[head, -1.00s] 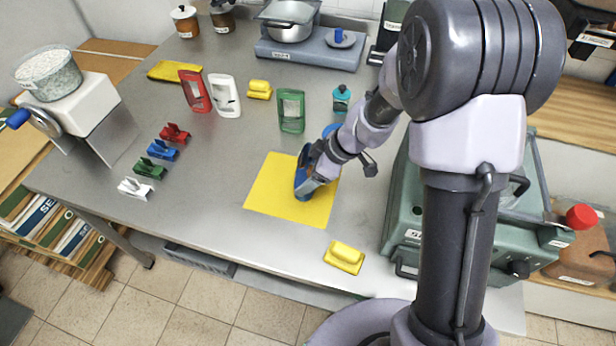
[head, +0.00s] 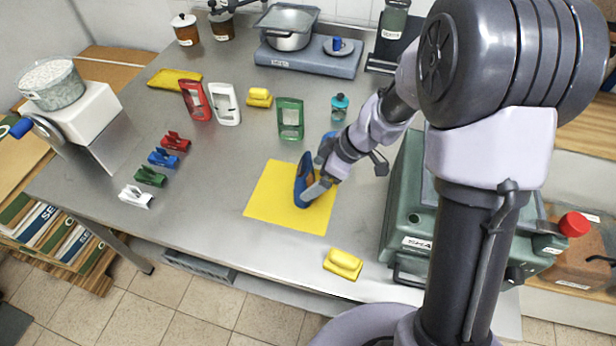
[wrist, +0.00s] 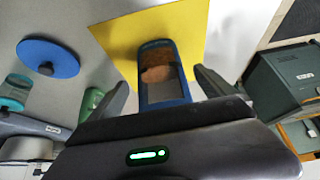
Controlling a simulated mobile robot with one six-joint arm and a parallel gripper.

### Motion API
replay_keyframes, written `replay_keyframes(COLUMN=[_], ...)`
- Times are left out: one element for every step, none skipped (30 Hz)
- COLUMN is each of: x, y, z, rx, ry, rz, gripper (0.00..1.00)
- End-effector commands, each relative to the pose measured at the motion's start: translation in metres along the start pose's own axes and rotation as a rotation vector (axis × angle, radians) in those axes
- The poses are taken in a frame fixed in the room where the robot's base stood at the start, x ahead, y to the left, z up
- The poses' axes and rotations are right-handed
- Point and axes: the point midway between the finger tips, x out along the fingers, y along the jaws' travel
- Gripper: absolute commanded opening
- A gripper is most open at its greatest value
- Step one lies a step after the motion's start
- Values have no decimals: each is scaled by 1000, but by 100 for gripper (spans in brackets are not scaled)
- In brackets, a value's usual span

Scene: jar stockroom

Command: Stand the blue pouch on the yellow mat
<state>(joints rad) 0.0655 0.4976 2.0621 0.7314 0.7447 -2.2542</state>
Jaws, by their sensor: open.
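The blue pouch (head: 304,182) stands upright on the yellow mat (head: 270,207), near the mat's upper right part. In the wrist view the pouch (wrist: 163,70) shows its clear window with brown contents, over the yellow mat (wrist: 120,40). My gripper (head: 318,188) is just to the right of the pouch, low over the mat. In the wrist view my gripper (wrist: 170,85) has its fingers spread on both sides of the pouch's near end, with gaps visible. Part of the mat is hidden behind my gripper and the pouch.
A green pouch (head: 290,118), a red pouch (head: 195,99) and a white pouch (head: 225,103) stand farther back. Yellow blocks (head: 343,264) lie near the front edge and behind. A green machine (head: 410,215) stands at the right. Coloured clips (head: 150,176) lie at the left.

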Motion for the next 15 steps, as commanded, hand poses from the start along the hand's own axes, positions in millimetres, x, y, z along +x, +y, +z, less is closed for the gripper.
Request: replay_keyframes(x=[-20, -28, -39, -46, -53, -61, -65, -69, -73, -76, -80, -88, -97, -108, -127], y=[1, 1, 1, 1, 1, 1, 1, 1, 0, 0, -1, -4, -9, -16, -29], z=[-3, -2, -3, -2, -2, -2, -2, -1, -1, -1, -2, -6, -10, -15, -23], rx=[0, 0, 0, -1, -1, 0, 0, -1, 0, 2, 9, 37, 75, 127, 221], ry=[1, 0, 1, 0, 0, 0, 0, 0, 0, 0, -2, -6, -10, -15, -24], rz=[5, 4, 5, 4, 4, 3, 3, 2, 2, 2, 5, 12, 21, 35, 59], gripper=[94, 94, 94, 94, 94, 94, 94, 94, 94, 94, 94, 94, 94, 94, 94])
